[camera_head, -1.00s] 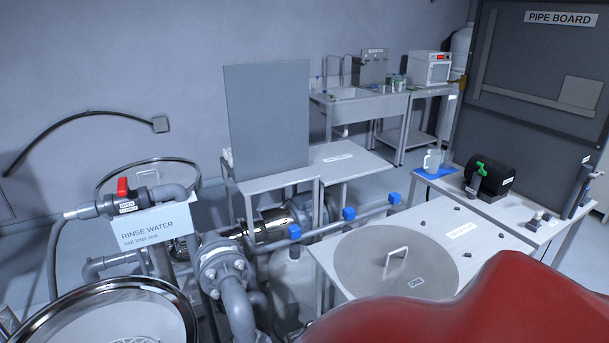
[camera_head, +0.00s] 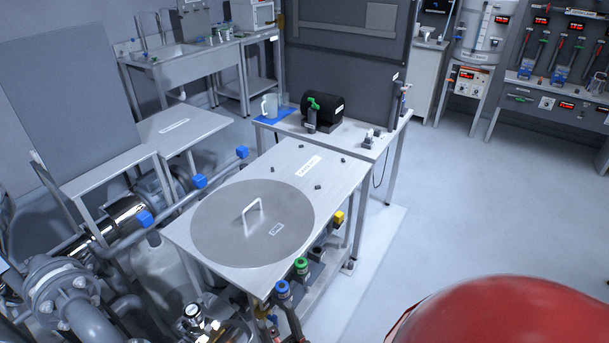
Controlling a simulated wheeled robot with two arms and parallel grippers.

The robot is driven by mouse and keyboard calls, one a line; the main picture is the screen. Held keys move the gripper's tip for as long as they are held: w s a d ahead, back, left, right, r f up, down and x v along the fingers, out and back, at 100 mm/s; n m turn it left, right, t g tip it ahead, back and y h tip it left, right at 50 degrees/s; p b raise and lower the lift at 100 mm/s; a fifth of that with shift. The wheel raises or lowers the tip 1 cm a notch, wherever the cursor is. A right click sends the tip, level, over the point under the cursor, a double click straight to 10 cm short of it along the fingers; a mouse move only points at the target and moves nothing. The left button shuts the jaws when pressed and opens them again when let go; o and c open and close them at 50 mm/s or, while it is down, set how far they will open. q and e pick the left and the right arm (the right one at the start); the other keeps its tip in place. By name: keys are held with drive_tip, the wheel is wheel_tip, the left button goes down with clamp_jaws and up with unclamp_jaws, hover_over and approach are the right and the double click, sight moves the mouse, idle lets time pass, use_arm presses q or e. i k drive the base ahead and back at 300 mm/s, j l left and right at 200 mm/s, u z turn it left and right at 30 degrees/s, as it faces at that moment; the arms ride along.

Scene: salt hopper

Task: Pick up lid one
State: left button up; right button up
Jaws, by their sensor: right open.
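A round grey metal lid (camera_head: 222,232) lies flat on the white-topped table in the middle. It has an upright bar handle (camera_head: 252,214) and a small label (camera_head: 276,229) too small to read. I take it for lid one. Nothing is gripping the handle. A large smooth red shape at the bottom right, probably part of my right arm, is apart from the lid in the picture. The fingertips of my right gripper cannot be made out clearly. My left gripper is not in view.
The table (camera_head: 335,172) carries small dark knobs and a label plate. Coloured valve caps, including a blue one (camera_head: 283,289), line its front edge. Blue-handled pipework (camera_head: 199,181) runs along its left. A bench (camera_head: 347,138) with a black cylinder (camera_head: 322,110) stands behind. Open floor lies right.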

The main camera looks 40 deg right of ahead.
sight(251, 223)
drive_tip(key=z, duration=0.7)
